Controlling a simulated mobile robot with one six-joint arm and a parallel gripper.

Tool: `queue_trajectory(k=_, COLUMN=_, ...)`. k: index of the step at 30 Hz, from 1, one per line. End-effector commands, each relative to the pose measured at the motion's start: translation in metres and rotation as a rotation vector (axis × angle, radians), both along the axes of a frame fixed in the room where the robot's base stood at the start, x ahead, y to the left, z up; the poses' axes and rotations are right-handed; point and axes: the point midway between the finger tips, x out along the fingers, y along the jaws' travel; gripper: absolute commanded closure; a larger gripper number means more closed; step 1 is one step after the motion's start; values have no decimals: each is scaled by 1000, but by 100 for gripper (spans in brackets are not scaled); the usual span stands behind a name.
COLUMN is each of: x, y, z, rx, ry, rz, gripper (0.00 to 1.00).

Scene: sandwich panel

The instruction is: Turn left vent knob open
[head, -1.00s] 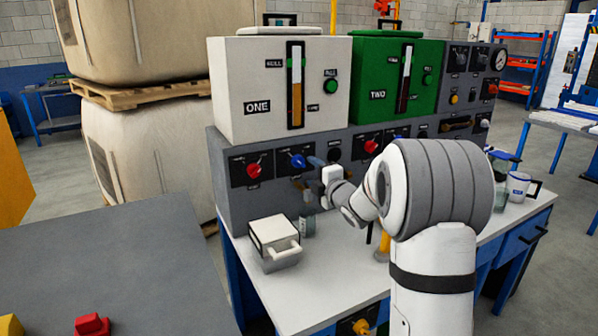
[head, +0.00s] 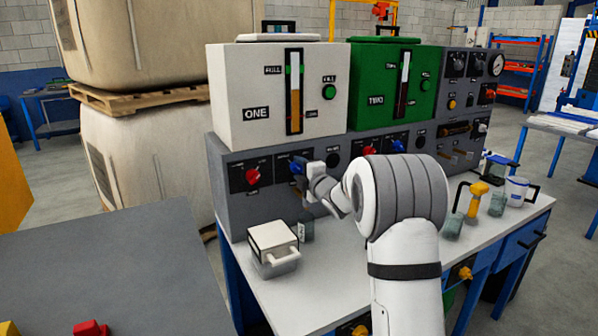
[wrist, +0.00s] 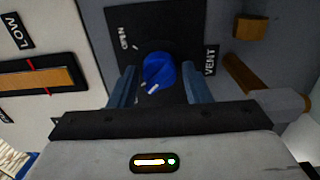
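The left vent knob (head: 297,165) is blue and sits on a black plate on the grey panel, below the white tank marked ONE. In the wrist view the blue knob (wrist: 160,72) lies between my gripper's two fingertips, with a white mark on it and a VENT label to its right. My gripper (wrist: 158,72) is open, with a visible gap on each side of the knob. In the head view my gripper (head: 305,172) is at the panel by the knob and partly covers its plate.
A red knob (head: 252,176) is left of the blue one. The green tank TWO (head: 395,85) has another red knob (head: 369,151) and blue knob (head: 398,146) below it. A lidded white box (head: 273,240) and a small jar (head: 306,229) stand on the bench below.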

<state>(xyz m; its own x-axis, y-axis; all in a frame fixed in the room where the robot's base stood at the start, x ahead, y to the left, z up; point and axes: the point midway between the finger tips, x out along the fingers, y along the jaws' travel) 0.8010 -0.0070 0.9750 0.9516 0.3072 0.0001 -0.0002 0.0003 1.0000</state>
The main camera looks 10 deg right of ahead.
Motion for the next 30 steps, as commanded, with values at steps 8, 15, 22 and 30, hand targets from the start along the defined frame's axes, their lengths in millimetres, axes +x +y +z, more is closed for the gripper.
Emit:
queue_trajectory(k=8, x=0, y=1, z=0, rx=0, ry=0, rz=1, gripper=79)
queue_trajectory(k=15, x=0, y=3, z=0, rx=3, ry=2, rz=3, gripper=88)
queue_trajectory(k=22, x=0, y=2, z=-1, rx=60, ry=20, rz=3, gripper=88)
queue_trajectory(k=30, x=0, y=1, z=-1, rx=240, ry=80, rz=2, gripper=88)
